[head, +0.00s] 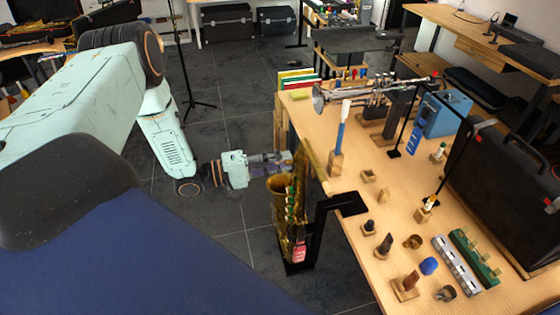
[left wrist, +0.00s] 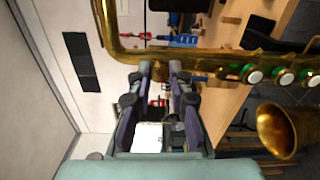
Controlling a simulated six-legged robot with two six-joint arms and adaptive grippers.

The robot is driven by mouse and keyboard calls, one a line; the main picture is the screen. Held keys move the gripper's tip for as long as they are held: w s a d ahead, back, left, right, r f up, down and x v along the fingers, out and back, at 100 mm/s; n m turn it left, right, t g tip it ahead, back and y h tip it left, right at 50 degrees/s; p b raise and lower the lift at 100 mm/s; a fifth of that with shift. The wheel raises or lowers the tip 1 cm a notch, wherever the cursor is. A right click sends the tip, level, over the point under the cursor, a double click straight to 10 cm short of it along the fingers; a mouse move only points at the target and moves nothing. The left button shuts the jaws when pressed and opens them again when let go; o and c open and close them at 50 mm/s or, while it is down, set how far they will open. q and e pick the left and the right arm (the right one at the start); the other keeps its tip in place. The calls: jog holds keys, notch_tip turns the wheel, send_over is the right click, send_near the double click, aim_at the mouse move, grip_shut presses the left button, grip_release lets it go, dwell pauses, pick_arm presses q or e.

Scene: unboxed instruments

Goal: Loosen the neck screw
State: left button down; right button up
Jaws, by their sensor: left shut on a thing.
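A brass saxophone (head: 284,205) stands upright in a black stand at the near left edge of the wooden table. In the left wrist view its body tube and keys (left wrist: 255,75) run across the top, the curved neck (left wrist: 108,30) is at left and the bell (left wrist: 284,130) at lower right. My left gripper (head: 283,158) reaches in from the left at the top of the saxophone. In the left wrist view its fingertips (left wrist: 160,70) are close together at the joint of neck and body, shut on the neck screw, which the fingers mostly hide. My right gripper is not in view.
The black stand (head: 318,225) holds the saxophone beside the table (head: 340,205). A trumpet (head: 370,92), a blue-and-white upright item (head: 341,130) and several small parts are on the table. A black case (head: 505,185) is at right.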

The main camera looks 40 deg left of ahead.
pick_arm(q)
jog(key=n, duration=0.6)
jog(key=shift+f, duration=0.15)
jog(key=shift+n, duration=0.3)
jog(key=c, duration=1.5)
grip_release()
jog(key=shift+o, duration=1.4)
jog(key=shift+s+a, duration=0.1)
jog(key=shift+a, duration=0.05)
